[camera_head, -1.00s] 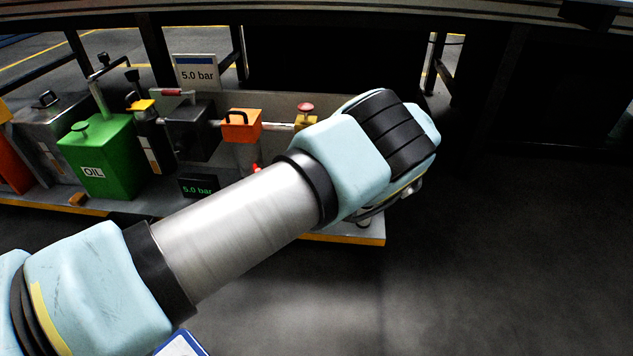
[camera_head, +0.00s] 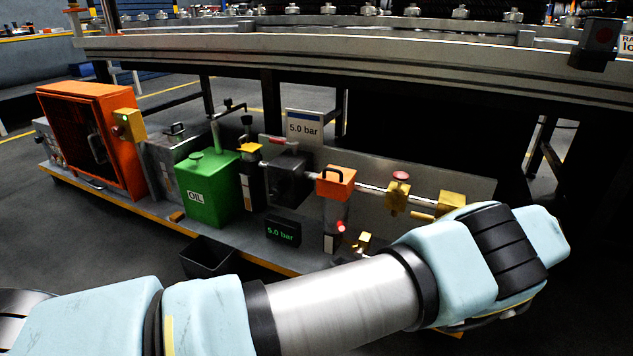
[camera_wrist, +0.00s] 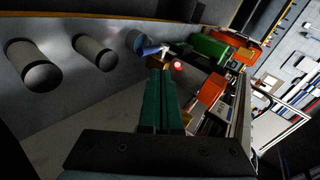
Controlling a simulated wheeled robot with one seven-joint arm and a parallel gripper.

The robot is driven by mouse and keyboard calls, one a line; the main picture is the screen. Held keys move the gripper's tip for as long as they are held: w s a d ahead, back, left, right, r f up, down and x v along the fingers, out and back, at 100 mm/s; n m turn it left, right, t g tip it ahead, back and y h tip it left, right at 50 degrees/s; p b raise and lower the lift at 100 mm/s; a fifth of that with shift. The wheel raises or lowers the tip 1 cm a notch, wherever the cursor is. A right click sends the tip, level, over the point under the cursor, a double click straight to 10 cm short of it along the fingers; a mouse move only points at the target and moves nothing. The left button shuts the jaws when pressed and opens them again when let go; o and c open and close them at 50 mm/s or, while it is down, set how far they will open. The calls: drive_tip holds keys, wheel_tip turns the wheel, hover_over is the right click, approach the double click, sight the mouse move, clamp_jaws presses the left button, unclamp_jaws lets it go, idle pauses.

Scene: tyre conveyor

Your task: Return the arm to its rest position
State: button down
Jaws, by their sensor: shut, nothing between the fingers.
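My arm reaches from the lower left to the right in the head view, with its bent elbow or wrist section at the right, in front of the equipment bench. My gripper is hidden behind the arm there. In the wrist view my gripper (camera_wrist: 162,75) shows as two green fingers side by side, shut with nothing between them. The fingers point toward a grey panel and the bench fittings, apart from them as far as I can tell.
The bench carries an orange cabinet (camera_head: 88,140), a green oil can (camera_head: 208,188), an orange-topped unit (camera_head: 336,182) and brass valves (camera_head: 397,198). A black bin (camera_head: 207,257) sits in front. The conveyor rail (camera_head: 330,60) runs above.

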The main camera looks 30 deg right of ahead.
drive_tip(key=w+a+r+n+g+y, duration=0.15)
drive_tip(key=w+a, duration=0.25)
drive_tip(key=w, duration=0.5)
drive_tip(key=w+a+r+n+g, duration=0.1)
drive_tip(key=w+a+r+g, duration=0.2)
drive_tip(key=w, duration=0.5)
drive_tip(key=w+a+r+n+g+h, duration=0.1)
drive_tip(key=w+a+r+g, duration=0.15)
drive_tip(key=w+a, duration=0.55)
drive_tip(key=w+a+r+n+g+h, duration=0.1)
drive_tip(key=w+a+r, duration=0.2)
drive_tip(key=w+a, duration=0.5)
drive_tip(key=s+a+r+n+g+h, duration=0.1)
drive_tip(key=a+r+h, duration=0.15)
drive_tip(key=a, duration=0.85)
drive_tip(key=s+a+r+n+g+h, duration=0.1)
drive_tip(key=a+r, duration=0.2)
drive_tip(key=a, duration=0.8)
drive_tip(key=s+a+r+n+t+h, duration=0.1)
drive_tip(key=s+a+r+n+t, duration=0.1)
drive_tip(key=s+a, duration=1.2)
wheel_tip(320, 180, up, 38)
drive_tip(key=w+a+p, duration=0.1)
drive_tip(key=w+p, duration=0.1)
drive_tip(key=p, duration=3.6)
drive_tip(key=shift+a, duration=0.2)
